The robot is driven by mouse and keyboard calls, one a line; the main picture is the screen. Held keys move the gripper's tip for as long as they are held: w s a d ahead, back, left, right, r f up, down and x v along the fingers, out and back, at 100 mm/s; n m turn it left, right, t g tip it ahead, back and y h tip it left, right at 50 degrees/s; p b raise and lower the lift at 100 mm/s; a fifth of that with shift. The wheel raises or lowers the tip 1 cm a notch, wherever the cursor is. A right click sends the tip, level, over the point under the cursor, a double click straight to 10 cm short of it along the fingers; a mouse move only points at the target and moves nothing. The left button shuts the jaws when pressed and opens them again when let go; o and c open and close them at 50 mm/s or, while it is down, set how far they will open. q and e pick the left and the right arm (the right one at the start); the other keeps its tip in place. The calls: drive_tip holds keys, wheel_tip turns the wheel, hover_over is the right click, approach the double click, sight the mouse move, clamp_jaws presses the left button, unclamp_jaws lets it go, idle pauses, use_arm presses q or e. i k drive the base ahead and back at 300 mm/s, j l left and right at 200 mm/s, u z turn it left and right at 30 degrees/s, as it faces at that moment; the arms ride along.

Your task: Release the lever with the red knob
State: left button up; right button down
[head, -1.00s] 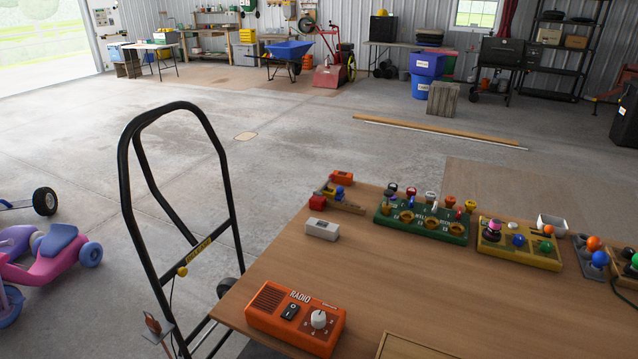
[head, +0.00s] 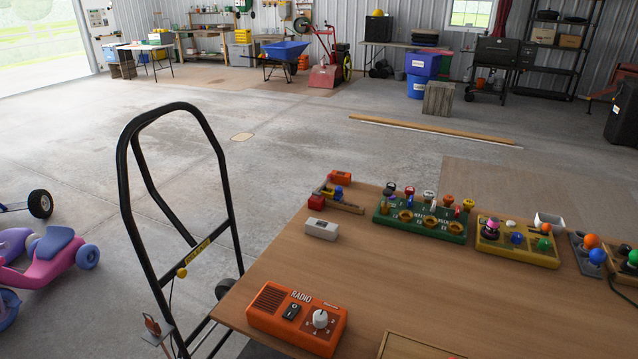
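The wooden table (head: 430,275) carries several boards with small controls. A green board (head: 428,225) holds knobs of several colours, with a small red one (head: 409,191) at its back. A yellow tray (head: 518,248) holds pink, blue and green knobs. A grey base (head: 588,262) at the right carries orange and blue ball knobs. Neither gripper is in view.
A black hand truck (head: 124,190) stands just left of the table. A pink and purple ride-on toy (head: 56,258) lies farther left.

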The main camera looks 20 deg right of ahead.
sight(330, 177)
drive_tip(key=i+j+u, duration=0.2)
drive_tip(key=j, duration=0.15)
drive_tip(key=j+u, duration=0.15)
drive_tip(key=j, duration=0.25)
drive_tip(key=i+j+u, duration=0.35)
drive_tip(key=j, duration=0.25)
drive_tip(key=i+j+u, duration=0.7)
drive_tip(key=i, duration=0.15)
drive_tip(key=i+z, duration=0.15)
drive_tip(key=i, duration=0.5)
drive_tip(key=i+j+z, duration=0.2)
drive_tip(key=i, duration=0.45)
drive_tip(key=i+l+z, duration=0.1)
drive_tip(key=i+z, duration=0.35)
drive_tip(key=i+j+z, duration=0.15)
drive_tip(key=i+z, duration=0.8)
drive_tip(key=i, duration=0.15)
drive_tip(key=i+j+z, duration=0.1)
drive_tip(key=i+z, duration=0.35)
drive_tip(key=i, duration=0.2)
drive_tip(key=i+z, duration=0.25)
drive_tip(key=i, duration=0.4)
drive_tip(key=i+j+z, duration=0.1)
drive_tip(key=i+z, duration=0.2)
drive_tip(key=i, duration=0.4)
drive_tip(key=i+l+z, duration=0.1)
drive_tip(key=i+z, duration=0.6)
drive_tip(key=i+j+z, duration=0.1)
drive_tip(key=i+z, duration=0.25)
drive_tip(key=k, duration=0.05)
